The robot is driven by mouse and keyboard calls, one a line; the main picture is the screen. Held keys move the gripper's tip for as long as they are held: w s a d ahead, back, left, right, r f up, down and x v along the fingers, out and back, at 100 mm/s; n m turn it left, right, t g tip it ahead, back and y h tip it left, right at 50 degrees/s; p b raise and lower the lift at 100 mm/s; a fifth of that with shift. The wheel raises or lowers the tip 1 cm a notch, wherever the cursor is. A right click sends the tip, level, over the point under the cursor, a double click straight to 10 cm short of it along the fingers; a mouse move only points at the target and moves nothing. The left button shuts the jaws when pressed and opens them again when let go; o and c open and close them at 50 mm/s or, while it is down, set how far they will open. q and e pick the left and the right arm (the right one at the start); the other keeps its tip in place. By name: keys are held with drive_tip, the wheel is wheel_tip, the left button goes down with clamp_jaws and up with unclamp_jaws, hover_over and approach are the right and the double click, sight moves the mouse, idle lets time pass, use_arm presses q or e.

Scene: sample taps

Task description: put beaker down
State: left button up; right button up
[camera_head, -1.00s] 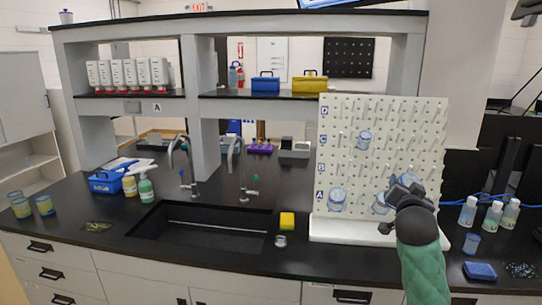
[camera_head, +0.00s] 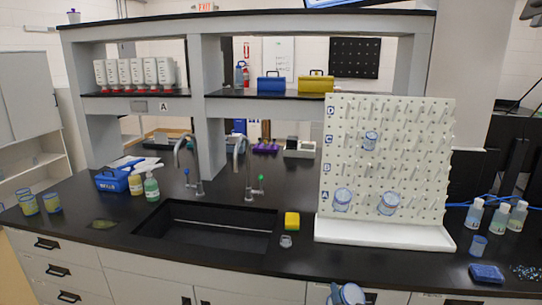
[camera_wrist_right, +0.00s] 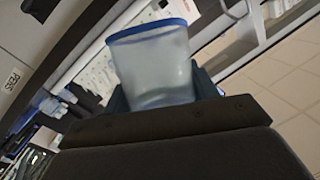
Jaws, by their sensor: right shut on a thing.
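My right gripper (camera_head: 338,294) is low at the bottom edge of the head view, in front of the counter's front edge and mostly cut off. It is shut on a clear beaker (camera_head: 353,294). In the right wrist view the beaker (camera_wrist_right: 155,65) has a blue rim and sits tilted between the fingers, its lower end hidden by the gripper. Three other beakers hang on the white pegboard: one upper (camera_head: 371,140), one lower left (camera_head: 342,199) and one lower right (camera_head: 388,203). My left gripper is not in view.
The black counter (camera_head: 290,268) has bare room before the pegboard (camera_head: 440,160). A sink (camera_head: 205,235) lies left, with a yellow sponge (camera_head: 292,221) beside it. Yellowish beakers (camera_head: 52,202) stand far left.

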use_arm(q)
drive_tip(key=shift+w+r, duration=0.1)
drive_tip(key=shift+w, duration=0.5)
use_arm(e)
drive_tip(key=s+f, duration=0.4)
drive_tip(key=f, duration=0.2)
drive_tip(key=shift+w+r, duration=0.1)
